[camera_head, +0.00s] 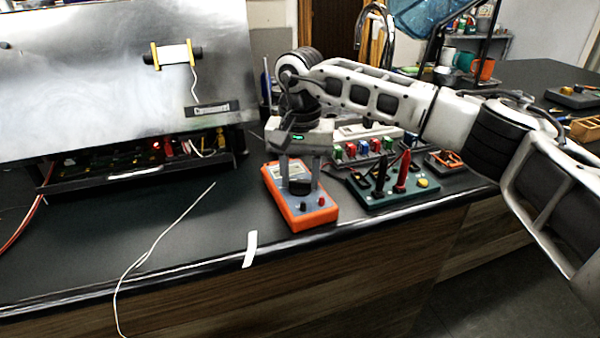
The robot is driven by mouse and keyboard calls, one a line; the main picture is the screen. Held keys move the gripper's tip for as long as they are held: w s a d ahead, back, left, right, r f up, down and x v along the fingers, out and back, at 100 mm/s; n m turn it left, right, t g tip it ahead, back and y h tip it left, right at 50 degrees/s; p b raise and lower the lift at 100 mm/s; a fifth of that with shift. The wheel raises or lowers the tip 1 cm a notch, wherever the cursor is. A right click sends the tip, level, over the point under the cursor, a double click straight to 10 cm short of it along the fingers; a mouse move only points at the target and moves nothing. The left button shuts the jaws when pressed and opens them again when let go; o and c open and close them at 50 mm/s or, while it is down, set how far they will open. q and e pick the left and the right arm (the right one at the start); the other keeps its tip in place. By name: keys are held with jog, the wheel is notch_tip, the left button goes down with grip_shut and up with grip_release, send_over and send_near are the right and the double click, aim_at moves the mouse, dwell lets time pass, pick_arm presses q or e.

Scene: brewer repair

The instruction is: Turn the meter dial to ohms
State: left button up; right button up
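The orange meter (299,219) lies on the dark bench near its front edge, with a grey face and a dark and a red jack at its near end. Its black dial (299,187) is in the middle of the face. My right gripper (299,183) points straight down over the meter, its two fingers on either side of the dial. I cannot tell whether the fingers touch the dial or which mark it points to. The gripper hides part of the meter's display. My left gripper is not in view.
A green board with black and red probes (400,174) stands right of the meter, and a rack of coloured parts (362,148) is behind it. A large metal panel (120,80) fills the left back. A white wire (150,250) hangs over the bench edge.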

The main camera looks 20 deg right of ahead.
jog(key=shift+m, duration=0.4)
jog(key=m, duration=0.3)
jog(key=shift+m, duration=0.4)
jog(key=m, duration=0.4)
jog(key=shift+b, duration=0.3)
jog(key=m, duration=0.5)
jog(key=shift+w, duration=0.1)
jog(key=shift+m, duration=1.9)
jog(key=o, duration=1)
